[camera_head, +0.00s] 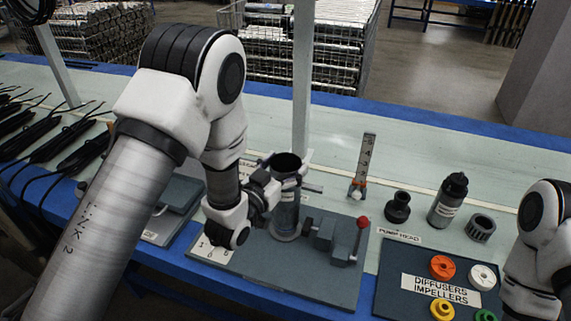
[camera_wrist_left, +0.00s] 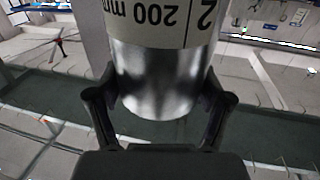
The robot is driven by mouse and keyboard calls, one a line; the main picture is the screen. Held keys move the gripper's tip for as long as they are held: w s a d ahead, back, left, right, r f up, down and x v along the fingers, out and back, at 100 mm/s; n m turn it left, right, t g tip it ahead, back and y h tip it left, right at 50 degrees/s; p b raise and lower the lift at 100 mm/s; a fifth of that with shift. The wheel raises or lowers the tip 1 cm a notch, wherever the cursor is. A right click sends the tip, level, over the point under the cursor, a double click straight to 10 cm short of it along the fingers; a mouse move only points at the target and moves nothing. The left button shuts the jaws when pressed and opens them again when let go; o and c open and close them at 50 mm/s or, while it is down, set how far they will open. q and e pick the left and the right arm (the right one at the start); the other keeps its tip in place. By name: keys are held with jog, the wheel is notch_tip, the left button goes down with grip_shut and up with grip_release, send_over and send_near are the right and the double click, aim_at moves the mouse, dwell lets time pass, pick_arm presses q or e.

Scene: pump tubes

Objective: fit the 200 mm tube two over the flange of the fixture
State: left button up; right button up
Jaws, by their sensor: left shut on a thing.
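The tube two (camera_head: 286,212) is an upright metal cylinder with a dark open top, in the middle of the head view. In the left wrist view the tube (camera_wrist_left: 155,75) carries a label reading "2" and "200 mm", upside down. My left gripper (camera_head: 285,178) is shut on the tube near its top, with a finger on each side; it also shows in the left wrist view (camera_wrist_left: 160,108). The tube stands over the fixture (camera_head: 310,280), a grey plate. The flange is mostly hidden by the tube's lower end, and I cannot tell whether the tube is fully down.
A clamp with a red-knobbed lever (camera_head: 361,222) is right of the tube. An upright ruler (camera_head: 364,160) stands behind it. A dark bottle (camera_head: 449,200) and a tray of diffusers and impellers (camera_head: 400,300) are at the right. My right arm shows at the right edge.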

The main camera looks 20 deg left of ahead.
aim_at(293, 169)
pick_arm(q)
jog(key=shift+f+b, duration=1.45)
jog(key=shift+f, duration=0.4)
jog(key=o, duration=1.7)
jog(key=shift+o, duration=0.2)
jog(key=v, duration=0.7)
jog(key=shift+s, duration=0.25)
